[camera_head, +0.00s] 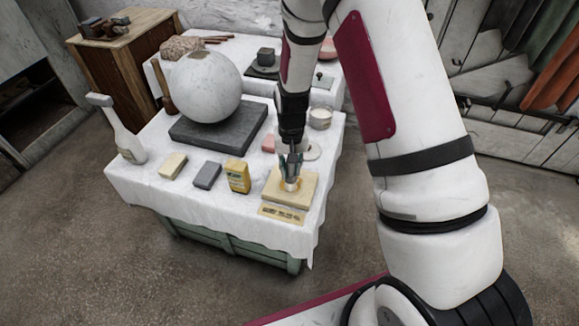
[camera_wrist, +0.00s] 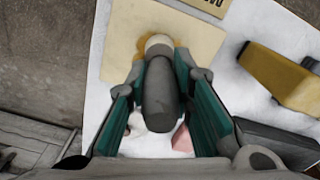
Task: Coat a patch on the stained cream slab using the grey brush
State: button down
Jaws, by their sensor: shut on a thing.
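The cream slab (camera_head: 306,185) lies flat near the front right corner of the white-covered table. It also fills the upper middle of the wrist view (camera_wrist: 200,40), with a brownish-yellow stain (camera_wrist: 142,42) around the brush tip. My gripper (camera_head: 291,164) is above the slab, pointing down. It is shut on the grey brush (camera_wrist: 160,98), whose grey handle lies between the teal-sided fingers (camera_wrist: 160,85). The brush's pale bristles (camera_wrist: 158,41) are over the stain and appear to touch the slab; exact contact is hard to tell. The fingers hide part of the handle in the head view.
A yellow box (camera_head: 238,177), grey block (camera_head: 207,175) and pale block (camera_head: 172,166) stand left of the slab. A pink block (camera_head: 268,144) and white cup (camera_head: 320,119) are behind it. A large white sphere (camera_head: 206,86) rests on a dark slab (camera_head: 232,138). The table edge is close in front.

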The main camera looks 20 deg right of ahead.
jog(key=shift+w+a, duration=0.1)
jog(key=shift+w+a, duration=0.8)
jog(key=shift+a, duration=0.3)
jog(key=shift+s+d, duration=0.9)
jog(key=shift+d, duration=0.3)
jog(key=shift+w+a, duration=0.1)
jog(key=shift+w+a, duration=0.8)
jog(key=shift+a, duration=0.3)
